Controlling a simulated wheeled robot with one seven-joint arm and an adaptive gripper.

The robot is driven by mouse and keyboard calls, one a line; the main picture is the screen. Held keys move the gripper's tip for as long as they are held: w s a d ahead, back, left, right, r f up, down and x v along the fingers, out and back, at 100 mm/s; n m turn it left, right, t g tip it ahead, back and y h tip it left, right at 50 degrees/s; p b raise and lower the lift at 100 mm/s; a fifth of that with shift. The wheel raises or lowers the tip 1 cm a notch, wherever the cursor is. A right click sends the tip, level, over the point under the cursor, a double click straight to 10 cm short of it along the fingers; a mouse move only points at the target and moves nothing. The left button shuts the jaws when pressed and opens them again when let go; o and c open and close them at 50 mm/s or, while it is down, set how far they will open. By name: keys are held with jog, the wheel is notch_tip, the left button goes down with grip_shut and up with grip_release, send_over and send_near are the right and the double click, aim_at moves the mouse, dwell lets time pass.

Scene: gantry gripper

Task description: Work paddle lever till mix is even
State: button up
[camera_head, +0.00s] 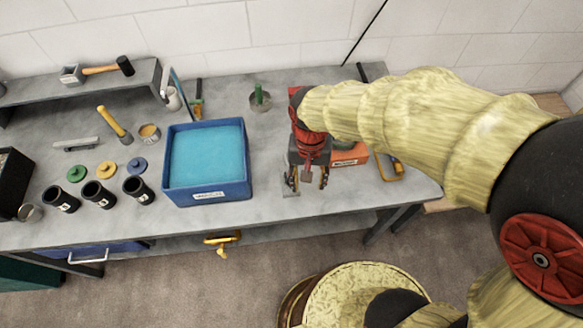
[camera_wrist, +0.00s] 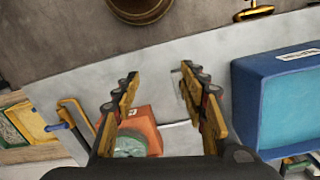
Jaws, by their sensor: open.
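My gripper (camera_head: 306,182) is open and empty over the front part of the grey workbench, right of the blue bin. In the wrist view its two yellow-and-black fingers (camera_wrist: 160,72) stand apart. An orange box-shaped unit (camera_head: 351,154) is partly hidden behind my gripper. In the wrist view the orange unit (camera_wrist: 146,117) shows a pale green round part (camera_wrist: 129,144) on it, and a thin grey bar (camera_wrist: 176,123) runs from it between the fingers. I cannot tell whether this bar is the paddle lever. The mix is not clearly visible.
The blue bin (camera_head: 236,191) with light blue contents stands close left of my gripper. Black cups (camera_head: 98,194), coloured lids (camera_head: 106,170) and a yellow-handled tool (camera_head: 114,123) lie farther left. A yellow-framed tool (camera_head: 390,170) lies right. The bench's front strip (camera_head: 290,212) is clear.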

jog(key=w+a+f+m, duration=0.1)
jog(key=m, duration=0.1)
jog(key=w+a+f+m, duration=0.1)
jog(key=w+a+m, duration=0.1)
jog(key=m, duration=0.1)
jog(key=w+a+f+m, duration=0.1)
jog(key=w+a+m, duration=0.1)
jog(key=m, duration=0.2)
jog(key=shift+m, duration=0.4)
notch_tip(320, 180, down, 8)
jog(key=shift+d+r, duration=0.1)
jog(key=shift+r, duration=0.1)
jog(key=shift+c, duration=1.1)
jog(key=shift+s+f, duration=0.1)
jog(key=shift+s, duration=0.1)
jog(key=c, duration=0.9)
jog(key=shift+d, duration=0.1)
grip_shut()
